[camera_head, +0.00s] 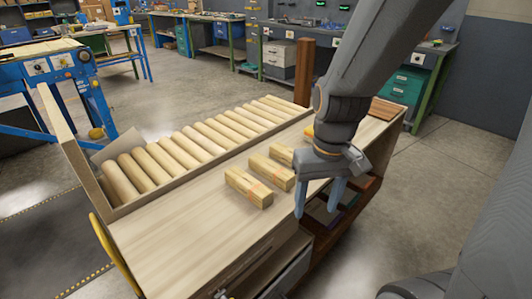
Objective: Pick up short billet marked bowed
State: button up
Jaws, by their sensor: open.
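Three short, square light-wood billets lie on the workbench (160,245) in a row: a near one (248,188), a middle one (271,173) and a far one (281,154). Faint reddish marks show on the near and middle billets. The writing is too small to read, so I cannot tell which is marked bowed. My gripper (319,204) points down with its two blue-grey fingers apart and nothing between them. It appears to the right of the billets, over the bench's front edge. The arm may hide part of the far billet's surroundings.
A wooden tray (75,150) of several round turned blanks (180,147) runs along the bench's back. A dark upright post (304,75) stands behind it. A brown slab (386,109) lies at the far right end. The bench's front left is clear.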

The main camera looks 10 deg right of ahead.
jog(key=w+r+n+t+p, duration=0.1)
jog(key=w+n, duration=0.1)
jog(key=w, duration=0.4)
jog(key=w+d+r+n+t+y+p, duration=0.1)
jog(key=w+r+n+p, duration=0.1)
jog(key=w, duration=0.5)
jog(key=w+d+r+n+t+y+p, duration=0.1)
jog(key=w+n+p, duration=0.1)
jog(key=w, duration=0.4)
jog(key=shift+w+d+r+n, duration=0.25)
jog(key=shift+w+r+n, duration=0.05)
jog(key=shift+w+r, duration=0.1)
jog(key=shift+w+f, duration=0.2)
jog(key=shift+w, duration=0.05)
jog(key=shift+w+f+t, duration=0.15)
jog(key=shift+f+t, duration=0.15)
jog(key=shift+p+x, duration=0.85)
jog(key=shift+x, duration=2.55)
jog(key=shift+w, duration=0.1)
jog(key=shift+r, duration=0.1)
jog(key=c, duration=1.2)
